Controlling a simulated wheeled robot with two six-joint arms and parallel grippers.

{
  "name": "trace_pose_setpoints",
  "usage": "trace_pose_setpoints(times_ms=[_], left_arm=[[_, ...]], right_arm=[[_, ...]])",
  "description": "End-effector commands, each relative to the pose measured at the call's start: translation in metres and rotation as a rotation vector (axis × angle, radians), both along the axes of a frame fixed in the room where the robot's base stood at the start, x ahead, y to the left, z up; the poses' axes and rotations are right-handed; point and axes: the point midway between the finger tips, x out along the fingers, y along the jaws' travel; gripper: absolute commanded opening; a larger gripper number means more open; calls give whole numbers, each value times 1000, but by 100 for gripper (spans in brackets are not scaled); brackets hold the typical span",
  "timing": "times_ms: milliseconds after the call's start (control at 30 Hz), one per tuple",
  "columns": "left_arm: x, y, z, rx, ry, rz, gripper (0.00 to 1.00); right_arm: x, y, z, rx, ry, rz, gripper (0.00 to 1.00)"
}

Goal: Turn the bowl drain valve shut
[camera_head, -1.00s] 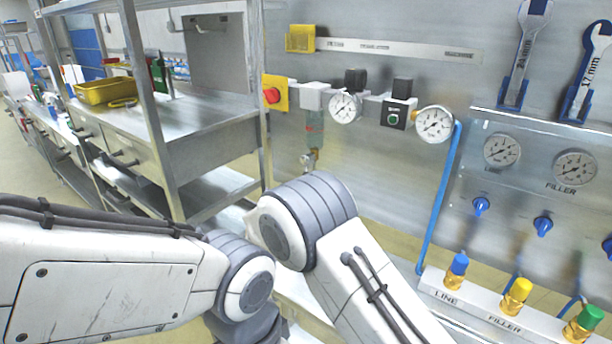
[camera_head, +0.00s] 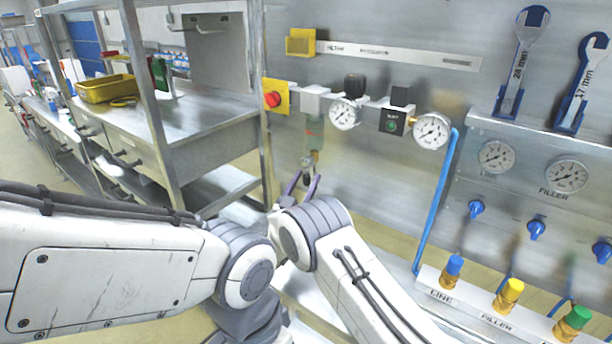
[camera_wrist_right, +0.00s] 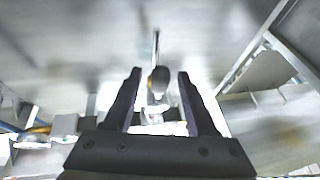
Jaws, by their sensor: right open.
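The filter bowl (camera_head: 314,137) hangs below the pipe row on the metal panel. Its small drain valve (camera_head: 306,163) is at the bottom, too small in the head view to read its handle position. My right gripper (camera_head: 303,181) is just below it, fingers pointing up. I see a gap on each side, and no clear contact. My left arm shows in the head view, but its gripper does not.
Gauges (camera_head: 344,114), a red knob on a yellow plate (camera_head: 273,99) and a blue hose (camera_head: 437,200) surround the bowl. A steel bench (camera_head: 190,124) with a yellow bin (camera_head: 104,90) stands left. Wrenches (camera_head: 523,60) hang at upper right.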

Motion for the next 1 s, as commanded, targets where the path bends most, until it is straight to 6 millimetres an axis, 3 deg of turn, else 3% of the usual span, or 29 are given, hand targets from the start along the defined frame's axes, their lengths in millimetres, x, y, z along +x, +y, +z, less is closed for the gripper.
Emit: trace_pose_setpoints(times_ms=[367,500,533,1000], left_arm=[[0,0,2,0,0,0,50],[0,0,2,0,0,0,50],[0,0,2,0,0,0,50],[0,0,2,0,0,0,50]], right_arm=[[6,-3,2,0,0,1,57],[6,-2,2,0,0,1,3],[6,-3,2,0,0,1,0],[5,-2,2,-1,0,2,0]])
